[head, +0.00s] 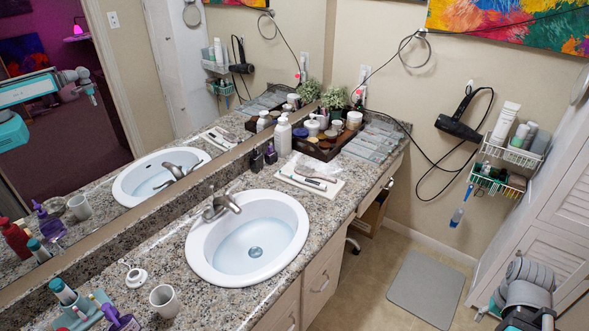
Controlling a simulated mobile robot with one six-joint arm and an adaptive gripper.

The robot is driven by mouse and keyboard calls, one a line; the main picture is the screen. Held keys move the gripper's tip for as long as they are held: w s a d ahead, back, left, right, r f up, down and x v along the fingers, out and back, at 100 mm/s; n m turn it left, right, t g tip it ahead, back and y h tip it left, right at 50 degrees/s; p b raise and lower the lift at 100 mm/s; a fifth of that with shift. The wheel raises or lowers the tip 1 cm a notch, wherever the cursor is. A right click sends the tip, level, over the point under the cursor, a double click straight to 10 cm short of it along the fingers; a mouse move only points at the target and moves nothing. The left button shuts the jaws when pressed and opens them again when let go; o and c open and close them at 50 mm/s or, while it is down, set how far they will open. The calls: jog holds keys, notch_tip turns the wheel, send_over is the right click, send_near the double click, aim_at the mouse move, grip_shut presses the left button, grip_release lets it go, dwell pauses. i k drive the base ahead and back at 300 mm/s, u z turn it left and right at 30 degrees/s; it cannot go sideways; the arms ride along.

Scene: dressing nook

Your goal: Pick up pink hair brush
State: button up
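A pale pinkish brush-like item (311,171), likely the pink hair brush, lies on a white folded towel (285,180) on the counter behind the sink. It is small in view, so its bristles and handle are hard to make out. A dark slim item (312,184) lies beside it on the towel. My arm shows at the lower right, over the floor and well apart from the towel. My gripper (545,320) is partly cut off by the bottom edge, and its fingers are unclear. I see nothing held in it.
The granite counter (172,262) holds a white sink (250,240), a cup (164,299), bottles and a dark tray (327,149) of toiletries. A mirror fills the left. A grey mat (426,288) lies on open floor. A hair dryer (459,124) and wire baskets (511,152) hang on the wall.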

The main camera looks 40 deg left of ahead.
aim_at(304, 171)
jog(key=u, duration=0.25)
jog(key=i, duration=0.65)
jog(key=u, duration=0.8)
jog(key=i, duration=0.7)
jog(key=u, duration=0.35)
jog(key=k, duration=0.85)
jog(key=u, duration=0.1)
jog(key=i, duration=0.85)
